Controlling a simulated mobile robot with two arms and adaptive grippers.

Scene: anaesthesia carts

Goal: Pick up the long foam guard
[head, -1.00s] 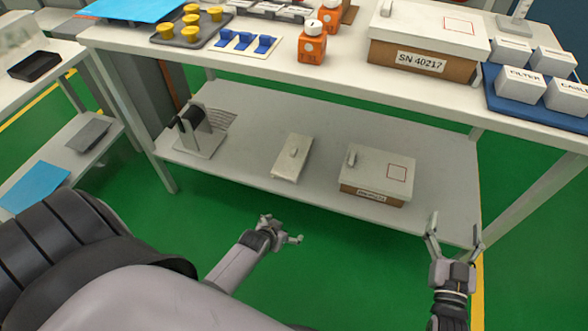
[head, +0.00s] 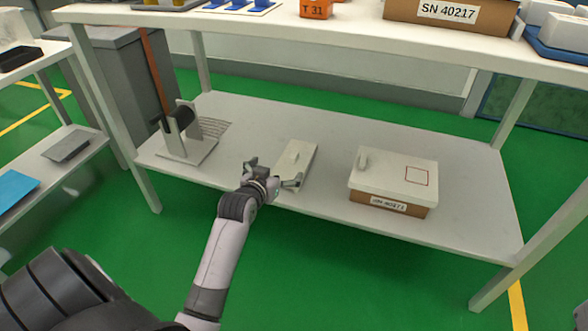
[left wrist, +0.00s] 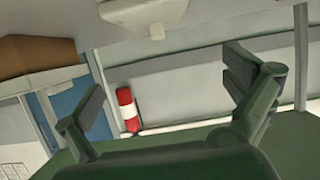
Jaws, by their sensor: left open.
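A long, flat, pale slab with a small raised grip (head: 296,160), which looks like the long foam guard, lies on the lower shelf (head: 330,130). My left gripper (head: 275,174) is open and empty at the shelf's front edge, by the slab's near end. One finger overlaps that end in the head view; I cannot tell whether it touches. In the left wrist view, the open fingers (left wrist: 165,92) are spread wide, and a pale piece with a knob (left wrist: 128,13), likely the same slab, shows at the top edge. My right gripper is out of view.
A lidded box (head: 390,181) stands right of the slab on the shelf. A metal stand with a black roller (head: 186,135) is to the left. A red and white cylinder (left wrist: 127,110) shows in the left wrist view.

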